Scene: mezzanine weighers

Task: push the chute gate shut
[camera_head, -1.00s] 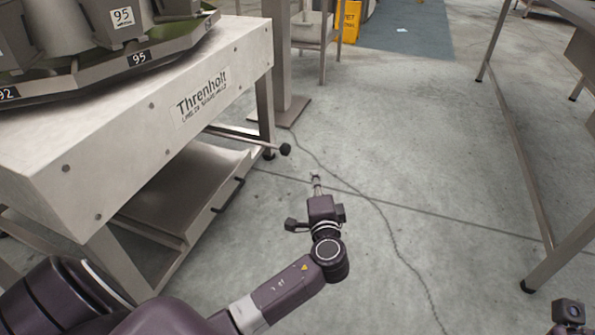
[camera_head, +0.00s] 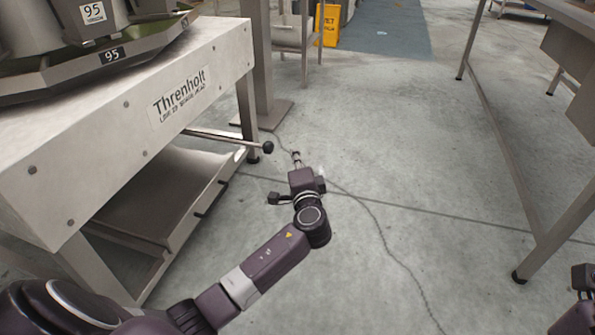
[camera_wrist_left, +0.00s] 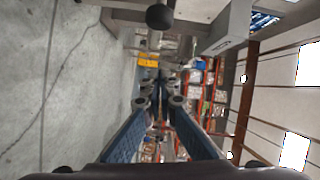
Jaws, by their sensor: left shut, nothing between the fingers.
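A steel rod handle with a black ball knob (camera_head: 267,147) sticks out to the right from under the steel machine body; I take it to be the chute gate's handle. The gate plate itself I cannot make out. My left gripper (camera_head: 296,156) is shut and empty, just right of the knob and a little lower in the picture. They look apart. In the left wrist view the knob (camera_wrist_left: 159,17) is at the top centre, and the blue fingers (camera_wrist_left: 160,85) are closed together below it. Of my right arm only a small part shows at the lower right edge of the head view.
The machine body with the Threnholt label (camera_head: 180,95) and a lower shelf (camera_head: 150,190) stand at the left. A table leg (camera_head: 545,245) is at the right.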

